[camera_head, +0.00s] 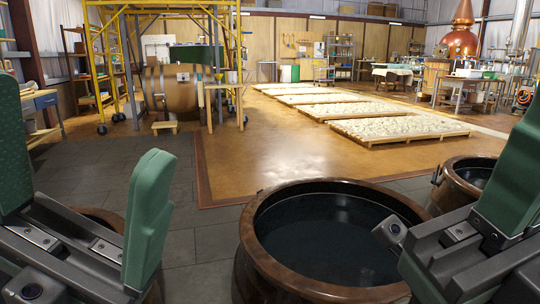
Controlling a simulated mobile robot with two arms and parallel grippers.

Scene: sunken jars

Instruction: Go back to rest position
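My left gripper (80,120) is at the left edge. Its two green fingers stand wide apart with nothing between them. My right gripper (514,165) is at the right edge. One green finger shows, cut off by the frame; the other finger is not visible, so its opening cannot be told. A large round jar (262,258) with a brown rim and dark liquid inside stands between the grippers. My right gripper overlaps its right side in the picture.
A second jar (440,190) stands behind at the right, partly hidden by my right arm. Another brown rim (104,216) shows behind my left gripper. Pale-topped low pallets (398,128) lie across the floor. A yellow scaffold (125,60) stands at the back left. The tan floor (270,150) ahead is clear.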

